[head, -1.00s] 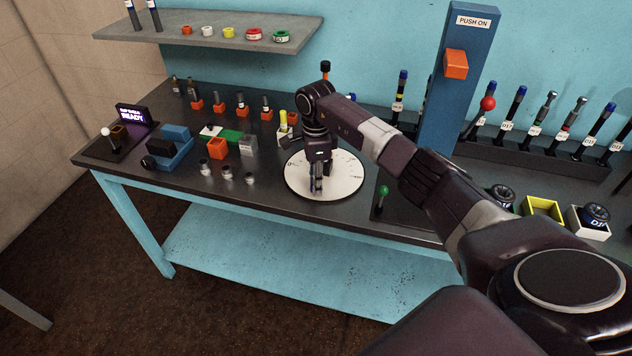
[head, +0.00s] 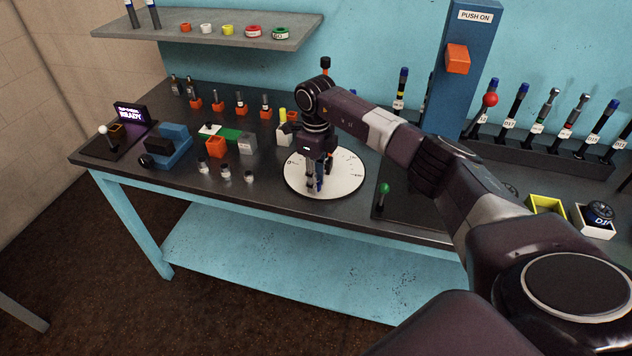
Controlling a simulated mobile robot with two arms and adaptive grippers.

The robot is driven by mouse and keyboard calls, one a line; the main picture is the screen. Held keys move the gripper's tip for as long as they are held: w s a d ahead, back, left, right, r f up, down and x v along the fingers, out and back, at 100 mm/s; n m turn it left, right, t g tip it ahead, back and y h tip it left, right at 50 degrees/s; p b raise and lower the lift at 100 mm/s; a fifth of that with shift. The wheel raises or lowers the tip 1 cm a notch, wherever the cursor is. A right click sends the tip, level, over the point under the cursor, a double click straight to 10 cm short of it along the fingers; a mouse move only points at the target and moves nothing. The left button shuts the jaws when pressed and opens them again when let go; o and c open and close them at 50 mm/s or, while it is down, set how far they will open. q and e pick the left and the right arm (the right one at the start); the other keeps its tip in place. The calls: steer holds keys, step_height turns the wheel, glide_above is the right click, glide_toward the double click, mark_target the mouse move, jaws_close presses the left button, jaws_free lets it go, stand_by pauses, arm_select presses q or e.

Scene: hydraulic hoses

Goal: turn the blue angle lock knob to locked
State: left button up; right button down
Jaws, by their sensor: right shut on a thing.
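A round white dial plate (head: 345,180) with dark markings lies on the dark workbench. My right gripper (head: 317,186) points down over the left half of the dial. It is shut on the blue angle lock knob (head: 319,184), of which only a small blue part shows between the fingers. The fingers and wrist hide most of the knob, so its turned position cannot be read. My left gripper is not in view.
A green-knobbed lever (head: 384,188) stands right of the dial. Small metal-capped fittings (head: 226,173), an orange box (head: 216,147) and a blue fixture (head: 172,142) stand to the left. A blue post (head: 459,90) rises behind my right arm.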

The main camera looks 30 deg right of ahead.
steer(key=m, duration=0.5)
steer(key=shift+m, duration=0.3)
steer(key=m, duration=0.5)
steer(key=shift+w+r, duration=0.1)
stand_by(0.3)
steer(key=c, duration=1.7)
jaws_free()
steer(key=shift+o, duration=0.2)
step_height(320, 180, up, 12)
